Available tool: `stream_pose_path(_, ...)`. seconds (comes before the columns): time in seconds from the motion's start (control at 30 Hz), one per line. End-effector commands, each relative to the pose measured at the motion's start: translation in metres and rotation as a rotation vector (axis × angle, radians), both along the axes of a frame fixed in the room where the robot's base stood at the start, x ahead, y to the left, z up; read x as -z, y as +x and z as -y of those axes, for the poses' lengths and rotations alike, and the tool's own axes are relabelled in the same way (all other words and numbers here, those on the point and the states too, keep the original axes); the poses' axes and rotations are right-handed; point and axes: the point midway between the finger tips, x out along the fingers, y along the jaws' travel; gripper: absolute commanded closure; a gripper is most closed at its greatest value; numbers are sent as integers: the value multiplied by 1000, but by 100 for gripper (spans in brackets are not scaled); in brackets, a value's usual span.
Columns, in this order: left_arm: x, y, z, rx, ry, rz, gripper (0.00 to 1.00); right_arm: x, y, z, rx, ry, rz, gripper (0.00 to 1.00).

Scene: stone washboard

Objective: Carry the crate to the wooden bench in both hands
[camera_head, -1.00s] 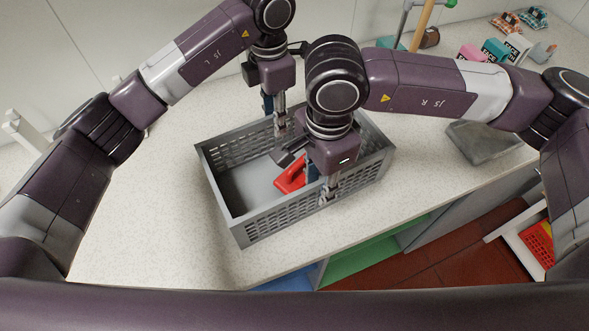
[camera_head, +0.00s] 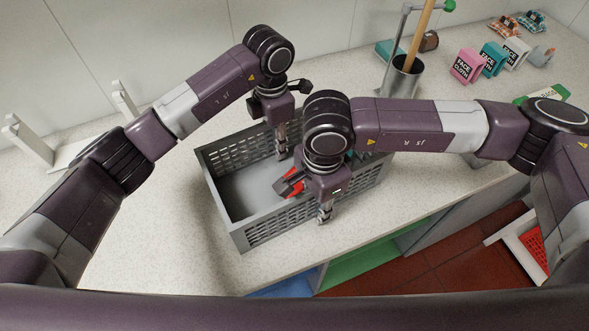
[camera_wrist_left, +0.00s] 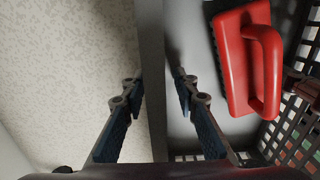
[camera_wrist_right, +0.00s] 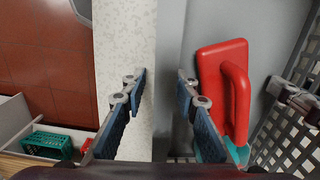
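The grey slatted crate (camera_head: 272,228) stands on the speckled counter. A red-handled brush (camera_wrist_left: 250,60) lies inside it, mostly hidden by my right arm in the head view. My left gripper (camera_head: 281,155) is at the crate's far wall; in the left wrist view its fingers (camera_wrist_left: 157,90) are apart, on either side of the wall rim. My right gripper (camera_head: 325,216) is at the near wall; in the right wrist view its fingers (camera_wrist_right: 162,88) are apart, with the rim between them. I cannot make out the wooden bench.
A metal pot (camera_head: 404,78) with a wooden handle in it and several face cloth packs (camera_head: 466,66) stand at the back right. A white rack (camera_head: 60,150) is at the left. The counter's front edge lies close to the crate, above open shelves and a red tiled floor.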

Motion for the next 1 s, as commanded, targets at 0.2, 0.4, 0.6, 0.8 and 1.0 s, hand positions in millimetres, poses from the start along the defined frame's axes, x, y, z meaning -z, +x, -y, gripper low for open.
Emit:
stream_pose_path(0.2,2,0,0,0,0,0,72,2,0,0,-1,0,1,72)
stream_pose_path(0.4,2,0,0,0,0,0,84,2,0,0,-1,0,1,84)
stream_pose_path(0.6,2,0,0,0,1,0,100,2,0,0,-1,0,1,100)
stream_pose_path(0.8,2,0,0,0,1,0,100,2,0,0,-1,0,1,100)
stream_pose_path(1.0,2,0,0,0,1,0,100,2,0,0,-1,0,1,100)
